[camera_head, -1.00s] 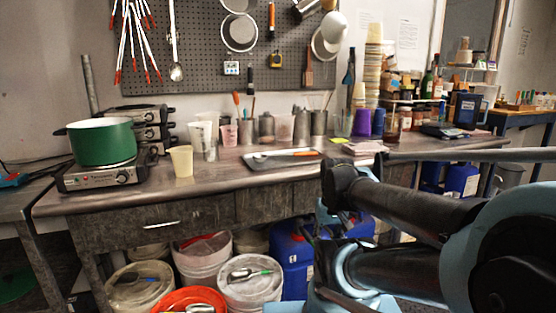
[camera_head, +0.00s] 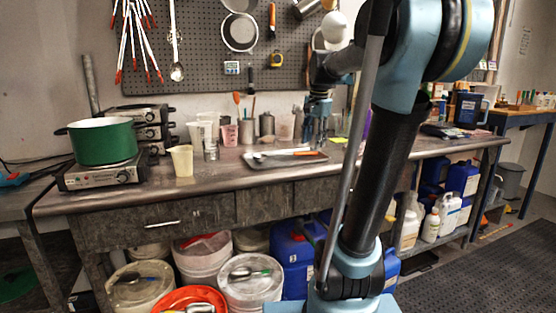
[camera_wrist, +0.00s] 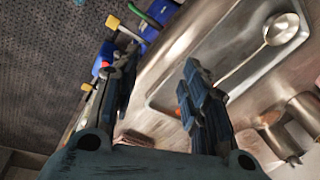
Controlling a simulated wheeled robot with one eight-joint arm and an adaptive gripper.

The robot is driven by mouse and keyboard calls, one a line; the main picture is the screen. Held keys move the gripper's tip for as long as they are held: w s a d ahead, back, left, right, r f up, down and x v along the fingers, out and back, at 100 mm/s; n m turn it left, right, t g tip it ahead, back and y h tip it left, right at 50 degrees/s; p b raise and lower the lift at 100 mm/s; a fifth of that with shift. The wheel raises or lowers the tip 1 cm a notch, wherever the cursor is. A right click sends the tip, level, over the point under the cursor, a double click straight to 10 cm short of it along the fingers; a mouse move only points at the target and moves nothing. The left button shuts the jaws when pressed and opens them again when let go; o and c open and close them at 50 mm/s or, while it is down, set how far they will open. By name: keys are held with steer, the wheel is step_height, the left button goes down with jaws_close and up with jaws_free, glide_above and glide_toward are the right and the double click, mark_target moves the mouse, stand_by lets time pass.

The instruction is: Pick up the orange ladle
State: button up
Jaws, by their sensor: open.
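The orange ladle (camera_head: 305,153) lies in a shallow metal tray (camera_head: 258,167) on the bench, its steel bowl to the left and its orange handle to the right. In the wrist view its bowl (camera_wrist: 281,28) is at the upper right, and the shaft runs down-left behind a finger. A small orange part shows between the fingers; most of the handle is hidden. My gripper (camera_head: 316,138) points down above the right end of the tray. In the wrist view my gripper (camera_wrist: 157,68) is open, with nothing between its fingertips.
A green pot (camera_head: 102,143) stands on a hot plate at left. A beaker (camera_head: 182,160) and several cups stand left of and behind the tray. Metal containers (camera_wrist: 304,108) are close beside the tray. The bench front is clear.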

steer(key=w+r+m, duration=0.2)
steer(key=w+r, duration=0.1)
steer(key=w, duration=0.4)
steer(key=w+r+m, duration=0.3)
steer(key=w+r, duration=0.1)
steer(key=w, duration=0.3)
steer(key=w+f, duration=0.1)
steer(key=f, duration=0.6)
steer(key=w+a+f, duration=0.1)
steer(key=f, duration=0.3)
steer(key=shift+w, duration=0.3)
steer(key=shift+w+a+f, duration=0.1)
steer(key=shift+w+f, duration=0.1)
steer(key=shift+f, duration=1.35)
steer(key=shift+w+f, duration=0.2)
steer(key=shift+f, duration=1.3)
jaws_close()
